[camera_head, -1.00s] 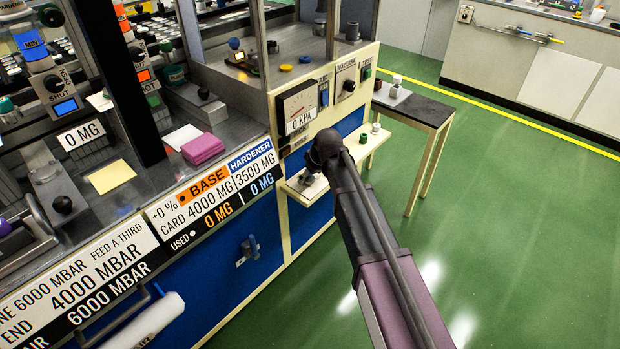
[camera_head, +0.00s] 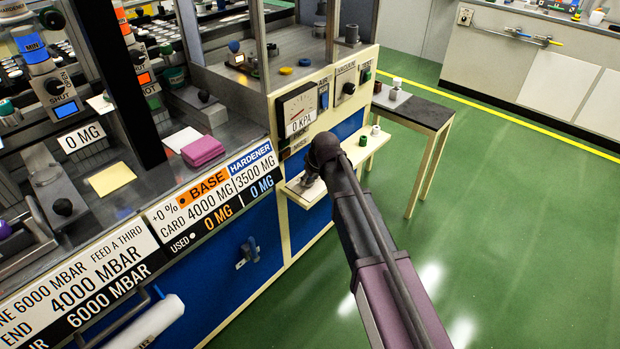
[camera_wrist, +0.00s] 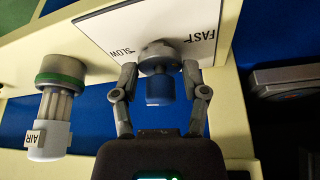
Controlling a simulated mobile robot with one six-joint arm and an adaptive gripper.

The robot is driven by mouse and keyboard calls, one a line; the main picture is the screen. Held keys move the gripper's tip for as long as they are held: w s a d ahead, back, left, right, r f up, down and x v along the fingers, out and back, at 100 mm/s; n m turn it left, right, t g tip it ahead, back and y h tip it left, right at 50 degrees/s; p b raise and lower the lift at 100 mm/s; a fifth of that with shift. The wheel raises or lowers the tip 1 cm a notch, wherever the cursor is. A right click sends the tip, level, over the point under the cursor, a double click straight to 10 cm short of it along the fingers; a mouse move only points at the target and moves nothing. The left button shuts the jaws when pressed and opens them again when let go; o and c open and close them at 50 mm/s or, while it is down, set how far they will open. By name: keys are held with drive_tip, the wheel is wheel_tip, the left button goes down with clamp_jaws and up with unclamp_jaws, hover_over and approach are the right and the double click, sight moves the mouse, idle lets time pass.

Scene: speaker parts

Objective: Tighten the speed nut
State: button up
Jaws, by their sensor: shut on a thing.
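The speed nut (camera_wrist: 160,54) is a silver-grey round part in front of a white plate (camera_wrist: 112,30) marked SLOW and FAST in the wrist view. A blue cylinder (camera_wrist: 159,90) sticks out from it toward the camera. My gripper (camera_wrist: 160,68) has one finger on each side of the silver part, with the tips against it, and is shut on it. In the head view my gripper (camera_head: 311,184) is small and mostly hidden by my own wrist, low at the front of the bench, and the nut cannot be made out there.
A clear and white fitting marked AIR (camera_wrist: 52,120), with a green-banded grey top, stands left of my gripper. A small shelf (camera_head: 345,158) holds a green and a white part. A dial reads 0 KPA (camera_head: 298,113). Green floor is open on the right.

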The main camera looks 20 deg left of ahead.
drive_tip(key=shift+m+t, duration=0.3)
drive_tip(key=shift+m, duration=0.7)
drive_tip(key=o, duration=1.2)
drive_tip(key=shift+f, duration=0.1)
drive_tip(key=shift+h, duration=0.3)
drive_tip(key=shift+n, duration=0.5)
